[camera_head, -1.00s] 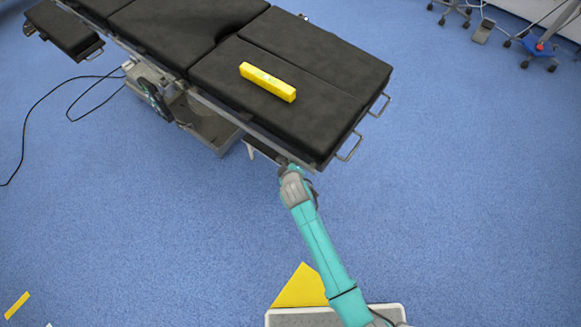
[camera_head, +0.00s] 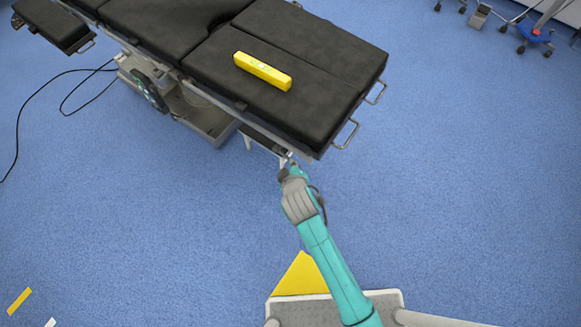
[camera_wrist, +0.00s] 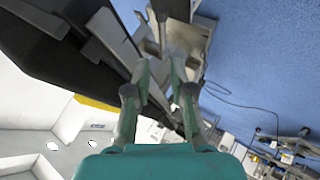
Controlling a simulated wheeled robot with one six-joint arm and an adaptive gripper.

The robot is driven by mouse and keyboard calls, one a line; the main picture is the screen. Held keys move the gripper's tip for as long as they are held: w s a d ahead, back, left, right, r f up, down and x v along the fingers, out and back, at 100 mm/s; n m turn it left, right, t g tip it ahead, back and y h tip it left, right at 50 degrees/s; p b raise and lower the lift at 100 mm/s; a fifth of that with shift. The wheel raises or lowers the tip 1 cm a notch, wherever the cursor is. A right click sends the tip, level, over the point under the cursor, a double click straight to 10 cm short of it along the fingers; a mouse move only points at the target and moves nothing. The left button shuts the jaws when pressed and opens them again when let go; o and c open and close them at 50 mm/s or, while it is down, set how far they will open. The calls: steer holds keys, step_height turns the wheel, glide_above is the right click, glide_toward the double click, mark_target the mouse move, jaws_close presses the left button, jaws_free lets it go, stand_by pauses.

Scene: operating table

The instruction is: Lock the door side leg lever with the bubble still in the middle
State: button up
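The yellow spirit level (camera_head: 263,71) lies on the black leg pad of the operating table; its bubble is too small to read. A yellow strip of it shows at the pad's edge in the wrist view (camera_wrist: 94,102). My gripper (camera_head: 291,163) is at the table's near edge, low beside the underside of the leg section. In the wrist view my gripper (camera_wrist: 160,66) has its two fingers apart, with a gap between them. Pale metal parts (camera_head: 248,141) hang under the leg section; I cannot tell which is the lever, or whether my fingers touch it.
The operating table (camera_head: 319,157) has metal side rails and end handles (camera_head: 346,134). Its base (camera_head: 205,122) stands under the middle. A black cable (camera_head: 36,92) lies on the blue floor at left.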

steer(key=shift+c, duration=1.4)
steer(key=shift+s+a+f+n, duration=0.15)
steer(key=shift+a+f+n, duration=0.05)
steer(key=shift+f+n, duration=0.1)
jaws_close()
steer(key=s+a+f+n+t+h, duration=0.2)
steer(key=s+a+f+n+h, duration=0.3)
steer(key=n, duration=0.9)
steer(key=w+d+f+y, duration=0.1)
steer(key=w+d+f, duration=0.2)
steer(key=w, duration=0.6)
steer(key=shift+d+f, duration=0.15)
steer(key=shift+d, duration=0.6)
steer(key=shift+w, duration=0.1)
